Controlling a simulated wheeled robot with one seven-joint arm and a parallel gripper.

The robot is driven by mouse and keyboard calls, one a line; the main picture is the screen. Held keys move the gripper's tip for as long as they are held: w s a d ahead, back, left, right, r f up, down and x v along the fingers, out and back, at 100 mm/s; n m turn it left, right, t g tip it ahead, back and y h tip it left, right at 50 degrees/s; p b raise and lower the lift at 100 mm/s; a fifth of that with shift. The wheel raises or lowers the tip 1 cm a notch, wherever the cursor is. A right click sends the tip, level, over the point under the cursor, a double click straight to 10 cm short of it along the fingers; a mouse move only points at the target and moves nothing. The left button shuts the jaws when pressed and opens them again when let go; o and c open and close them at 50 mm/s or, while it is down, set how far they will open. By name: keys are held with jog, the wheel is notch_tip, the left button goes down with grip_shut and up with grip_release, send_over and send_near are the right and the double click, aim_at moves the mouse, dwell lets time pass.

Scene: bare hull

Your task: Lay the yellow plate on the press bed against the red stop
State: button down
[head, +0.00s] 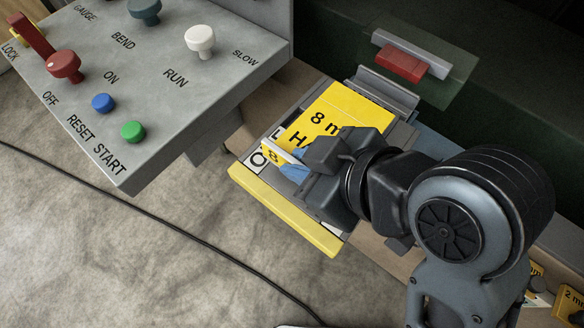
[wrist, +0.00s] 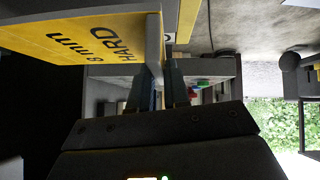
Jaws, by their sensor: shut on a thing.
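The yellow plate (head: 335,108), marked "8 mm HARD", is over the press bed (head: 392,97) in the head view. Its far end is close to a grey bar on the bed; I cannot tell whether it touches the bed. My gripper (head: 290,162) is shut on the plate's near end and hides part of its lettering. In the wrist view the plate (wrist: 75,38) fills the upper left, its end between the fingers (wrist: 170,82). A red block (head: 402,64), seemingly the red stop, sits on a grey bar beyond the bed, apart from the plate.
A grey control panel (head: 205,75) with levers and buttons overhangs left of the bed. A translucent panel (head: 455,75) stands around the red block. A yellow strip (head: 285,210) edges the bed's front. More yellow plates (head: 570,303) lie lower right. A black cable crosses the floor.

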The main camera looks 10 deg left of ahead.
aim_at(357, 117)
jog(key=shift+w+d+f, duration=0.2)
jog(key=shift+w+d, duration=0.6)
jog(key=shift+w, duration=0.4)
jog(key=shift+w+d+f, duration=0.2)
jog(key=shift+w+d, duration=0.6)
jog(key=shift+w, duration=0.4)
jog(key=shift+w+d+f, duration=0.2)
jog(key=shift+w+d, duration=0.6)
jog(key=shift+w, duration=0.4)
jog(key=shift+w+d+f, duration=0.25)
jog(key=shift+w+d, duration=0.3)
jog(key=shift+w, duration=0.3)
jog(key=shift+w+d+f, duration=0.25)
jog(key=shift+w+d, duration=0.3)
jog(key=shift+w, duration=0.25)
jog(key=shift+w+d+f, duration=0.1)
jog(key=shift+w+d, duration=0.05)
jog(key=shift+w, duration=0.05)
jog(key=shift+f+b, duration=0.6)
jog(key=shift+f, duration=0.15)
jog(key=shift+w+d, duration=0.3)
jog(key=shift+w, duration=0.2)
jog(key=c, duration=1)
grip_release()
jog(key=shift+f, duration=0.1)
jog(key=shift+o, duration=0.3)
jog(key=shift+f, duration=0.1)
